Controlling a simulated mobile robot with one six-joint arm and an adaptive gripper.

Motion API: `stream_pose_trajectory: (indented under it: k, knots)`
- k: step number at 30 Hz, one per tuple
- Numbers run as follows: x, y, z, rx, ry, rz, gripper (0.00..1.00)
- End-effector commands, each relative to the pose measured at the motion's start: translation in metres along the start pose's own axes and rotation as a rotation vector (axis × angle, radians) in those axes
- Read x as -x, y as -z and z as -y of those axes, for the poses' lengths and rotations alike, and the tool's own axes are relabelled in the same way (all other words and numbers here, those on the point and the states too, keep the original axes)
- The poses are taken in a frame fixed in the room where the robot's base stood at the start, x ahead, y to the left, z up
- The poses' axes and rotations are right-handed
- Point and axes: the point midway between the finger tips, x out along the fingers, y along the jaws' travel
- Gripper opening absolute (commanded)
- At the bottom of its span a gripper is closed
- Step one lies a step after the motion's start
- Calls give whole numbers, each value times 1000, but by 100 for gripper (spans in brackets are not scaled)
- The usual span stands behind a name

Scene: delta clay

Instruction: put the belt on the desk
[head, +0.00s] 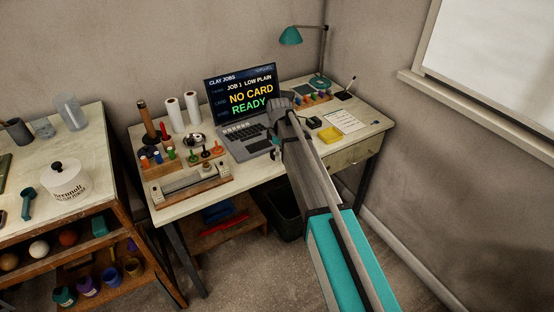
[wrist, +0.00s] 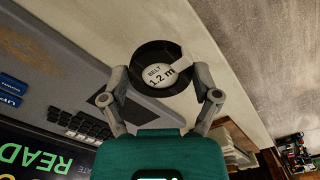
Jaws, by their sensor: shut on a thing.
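The belt (wrist: 160,77) is a black coil with a white label reading "BELT 1.2 m" in the wrist view. My gripper (wrist: 164,92) is shut on it, with a finger at each side of the coil. The desk (head: 258,173) is the pale-topped table with the laptop in the head view. Its pale top (wrist: 205,35) also shows beyond the belt in the wrist view. In the head view my arm reaches over the desk and I cannot make out the belt there. Whether the belt touches the desk is unclear.
The open laptop (head: 241,102) stands at the back of the desk, close to my gripper. A wooden rack of tools (head: 185,158) and a roller device (head: 190,186) fill the left part. Bare desk shows along the front.

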Motion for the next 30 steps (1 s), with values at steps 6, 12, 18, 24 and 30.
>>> stream_pose_trajectory:
  k: [6, 12, 18, 24, 30]
  knots:
    - [-21, 0, 0, 0, 0, 0, 36]
    - [-24, 0, 0, 0, 0, 0, 36]
    - [-23, 0, 0, 0, 0, 0, 36]
    - [-27, 0, 0, 0, 0, 0, 36]
    - [-26, 0, 0, -1, 0, 0, 100]
